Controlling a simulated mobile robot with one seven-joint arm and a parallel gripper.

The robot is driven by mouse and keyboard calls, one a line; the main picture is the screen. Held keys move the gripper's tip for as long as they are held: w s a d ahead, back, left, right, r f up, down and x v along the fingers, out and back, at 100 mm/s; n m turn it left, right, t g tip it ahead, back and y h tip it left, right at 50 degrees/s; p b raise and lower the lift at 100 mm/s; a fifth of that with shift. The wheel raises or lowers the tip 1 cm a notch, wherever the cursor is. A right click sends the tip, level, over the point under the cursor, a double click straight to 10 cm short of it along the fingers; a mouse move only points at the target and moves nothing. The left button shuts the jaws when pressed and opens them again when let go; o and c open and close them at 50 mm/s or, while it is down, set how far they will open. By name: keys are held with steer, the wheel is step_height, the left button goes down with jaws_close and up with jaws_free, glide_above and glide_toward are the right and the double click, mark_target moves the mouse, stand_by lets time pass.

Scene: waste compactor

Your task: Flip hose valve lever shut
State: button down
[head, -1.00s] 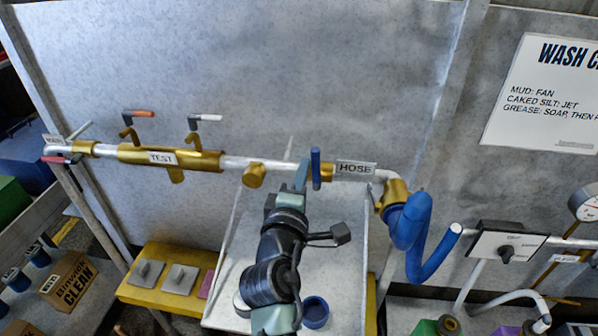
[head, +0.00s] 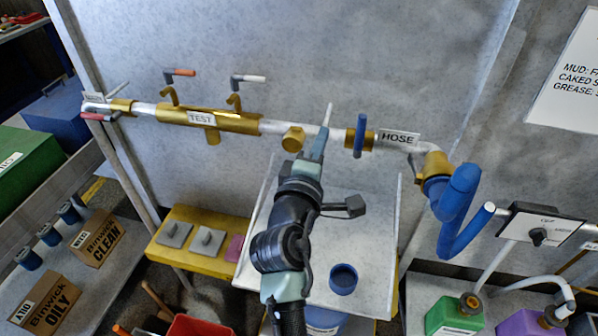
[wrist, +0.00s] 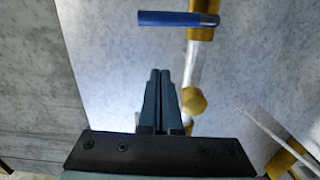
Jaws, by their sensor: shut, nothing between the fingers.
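The blue hose valve lever (head: 360,135) stands upright in the head view, crosswise to the pipe, just left of the HOSE label (head: 399,138). In the wrist view the lever (wrist: 178,19) lies across the top, beside brass fittings. My gripper (head: 324,132) is in front of the pipe, left of the lever, with a gap between them. In the wrist view my gripper's fingers (wrist: 160,72) are together and empty, pointing toward the lever but apart from it. My gripper hides a short stretch of the pipe.
The brass TEST section (head: 208,120) with two small levers lies left on the pipe, and a brass cap (head: 293,138) sits close by my gripper. A thick blue hose (head: 458,205) hangs right of the HOSE label. A blue cup (head: 343,278) stands on the panel below.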

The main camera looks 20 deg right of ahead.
steer(key=b+v, duration=0.2)
steer(key=v, duration=0.6)
steer(key=shift+s+d, duration=0.2)
steer(key=shift+s, duration=0.3)
steer(key=shift+a, duration=0.15)
